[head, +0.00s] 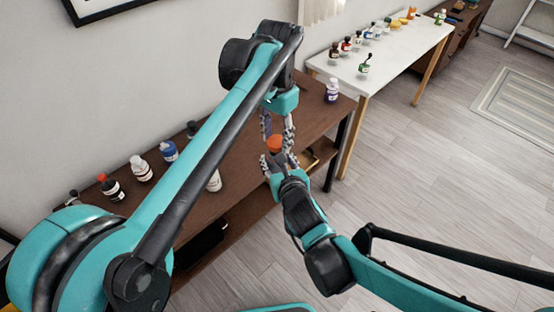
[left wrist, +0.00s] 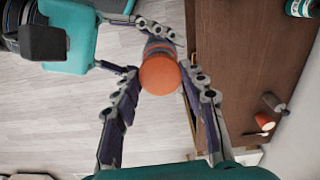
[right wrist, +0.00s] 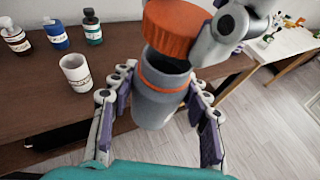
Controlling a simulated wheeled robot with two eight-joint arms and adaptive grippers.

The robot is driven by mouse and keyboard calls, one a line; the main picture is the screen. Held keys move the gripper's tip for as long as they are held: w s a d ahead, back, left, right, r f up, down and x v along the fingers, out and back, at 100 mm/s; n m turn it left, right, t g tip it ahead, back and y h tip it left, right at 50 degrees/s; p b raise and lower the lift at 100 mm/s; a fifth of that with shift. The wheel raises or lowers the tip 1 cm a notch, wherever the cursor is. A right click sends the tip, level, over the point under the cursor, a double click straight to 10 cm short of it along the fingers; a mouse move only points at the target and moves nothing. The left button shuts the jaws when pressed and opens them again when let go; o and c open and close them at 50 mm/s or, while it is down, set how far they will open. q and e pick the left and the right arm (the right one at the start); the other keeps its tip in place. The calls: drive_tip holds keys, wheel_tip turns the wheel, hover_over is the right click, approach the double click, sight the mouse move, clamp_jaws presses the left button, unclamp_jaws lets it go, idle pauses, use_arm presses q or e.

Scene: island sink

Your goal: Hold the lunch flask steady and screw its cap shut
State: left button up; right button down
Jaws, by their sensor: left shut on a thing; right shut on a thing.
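The lunch flask (right wrist: 160,100) is a grey cylinder with an orange band near its rim. It is held off the surface between the fingers of my right gripper (right wrist: 158,110), which is shut on it. The orange cap (right wrist: 172,30) is above the flask's dark mouth in the right wrist view, and part of the mouth shows below it; I cannot tell if they touch. My left gripper (left wrist: 158,95) is shut on the cap, whose round top (left wrist: 160,76) shows in the left wrist view. In the head view, the cap (head: 274,142) shows between both grippers, with the flask mostly hidden.
A brown table (head: 320,119) runs along the wall beneath the arms. A white table (head: 395,52) with more small bottles stands beyond.

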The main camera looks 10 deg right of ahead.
sight(274, 169)
idle(0.7)
use_arm(q)
drive_tip(key=shift+f, duration=0.85)
drive_tip(key=shift+f, duration=0.55)
drive_tip(key=m, duration=2.9)
